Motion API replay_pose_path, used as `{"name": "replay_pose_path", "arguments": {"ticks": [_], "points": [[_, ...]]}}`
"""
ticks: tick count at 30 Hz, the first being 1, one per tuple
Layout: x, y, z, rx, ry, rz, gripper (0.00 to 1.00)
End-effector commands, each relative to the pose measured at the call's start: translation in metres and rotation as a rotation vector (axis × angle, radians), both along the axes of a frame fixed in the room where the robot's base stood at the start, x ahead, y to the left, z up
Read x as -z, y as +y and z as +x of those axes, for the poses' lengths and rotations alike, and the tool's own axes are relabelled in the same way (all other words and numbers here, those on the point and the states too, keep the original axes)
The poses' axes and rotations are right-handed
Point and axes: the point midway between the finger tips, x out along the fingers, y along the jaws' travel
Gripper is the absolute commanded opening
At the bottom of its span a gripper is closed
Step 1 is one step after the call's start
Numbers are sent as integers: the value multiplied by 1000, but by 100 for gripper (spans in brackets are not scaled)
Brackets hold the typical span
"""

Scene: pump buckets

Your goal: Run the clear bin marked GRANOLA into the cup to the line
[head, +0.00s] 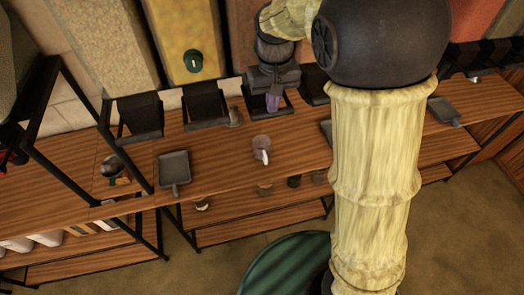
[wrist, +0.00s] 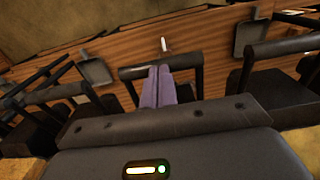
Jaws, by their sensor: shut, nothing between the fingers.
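My gripper (head: 273,102) has its purple fingers shut together and empty. It is down at the black frame of one dispenser, below a brown bin (head: 242,35). In the wrist view the fingers (wrist: 157,88) lie over a black bar (wrist: 135,71); I cannot tell if they touch it. A grey cup (head: 261,143) with a pale handle stands on the wooden counter, in front of my gripper. Its contents and any line are too small to see. No GRANOLA label is legible, so I cannot tell which bin bears it.
More tall bins stand along the back, including a yellow one (head: 180,25) with a green round mark. Black chutes (head: 206,103) jut out below them. A grey scoop-like tray (head: 174,170) lies on the counter (head: 215,165). A black rack frame (head: 100,125) rises at left.

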Motion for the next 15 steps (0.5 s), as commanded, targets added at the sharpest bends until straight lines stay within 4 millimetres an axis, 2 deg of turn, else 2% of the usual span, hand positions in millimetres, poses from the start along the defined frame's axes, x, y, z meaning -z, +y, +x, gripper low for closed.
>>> {"name": "replay_pose_path", "arguments": {"ticks": [15], "points": [[8, 0, 1, 0, 0, 0, 0]]}}
